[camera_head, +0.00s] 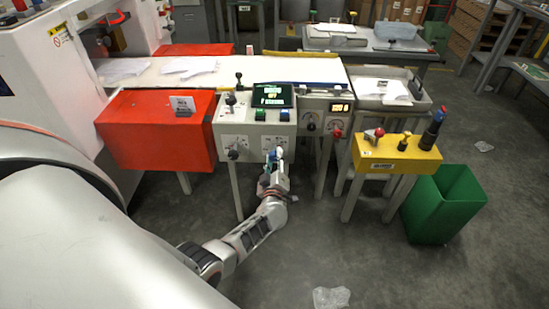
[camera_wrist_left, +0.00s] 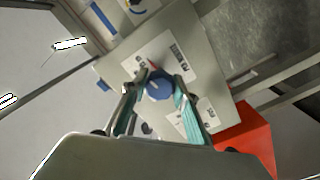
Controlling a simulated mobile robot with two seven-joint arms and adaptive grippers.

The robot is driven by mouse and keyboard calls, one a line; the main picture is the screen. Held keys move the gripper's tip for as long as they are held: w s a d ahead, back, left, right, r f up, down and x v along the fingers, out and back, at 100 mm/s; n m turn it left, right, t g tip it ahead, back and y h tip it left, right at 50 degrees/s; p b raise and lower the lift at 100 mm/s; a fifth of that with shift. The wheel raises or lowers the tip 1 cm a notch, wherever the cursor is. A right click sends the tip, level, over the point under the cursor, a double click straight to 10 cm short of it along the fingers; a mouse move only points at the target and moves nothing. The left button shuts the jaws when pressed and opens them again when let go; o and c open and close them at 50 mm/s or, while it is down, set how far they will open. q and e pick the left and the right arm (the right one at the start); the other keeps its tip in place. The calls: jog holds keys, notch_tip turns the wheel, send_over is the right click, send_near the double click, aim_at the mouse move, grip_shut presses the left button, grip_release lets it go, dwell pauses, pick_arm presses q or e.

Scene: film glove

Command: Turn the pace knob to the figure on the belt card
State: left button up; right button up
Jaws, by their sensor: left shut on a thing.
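My left gripper (camera_head: 275,157) is at the front of a pale grey control box (camera_head: 255,128), at its right-hand dial. In the left wrist view, its two fingers are shut on a blue round knob (camera_wrist_left: 159,88). A red pointer sticks out from the knob over a white scale (camera_wrist_left: 178,60) whose figures I cannot read. In the head view the gripper mostly hides this knob. A black knob (camera_head: 233,154) sits on the left dial. A small card (camera_head: 183,106) stands on the red housing; its print is too small to read. My right gripper is not in view.
The box has a dark screen (camera_head: 272,95) and a black lever (camera_head: 238,80). A small unit (camera_head: 325,117) with a lit readout adjoins it. A yellow stand (camera_head: 397,155) with controls and a green bin (camera_head: 442,204) are at right. Floor in front is mostly clear.

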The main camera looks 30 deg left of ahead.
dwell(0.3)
pick_arm(q)
jog(key=o, duration=1.1)
jog(key=shift+s+d+f, duration=0.1)
jog(key=shift+s+d, duration=0.2)
jog(key=shift+s, duration=0.15)
jog(key=v, duration=1.1)
jog(key=shift+a, duration=0.1)
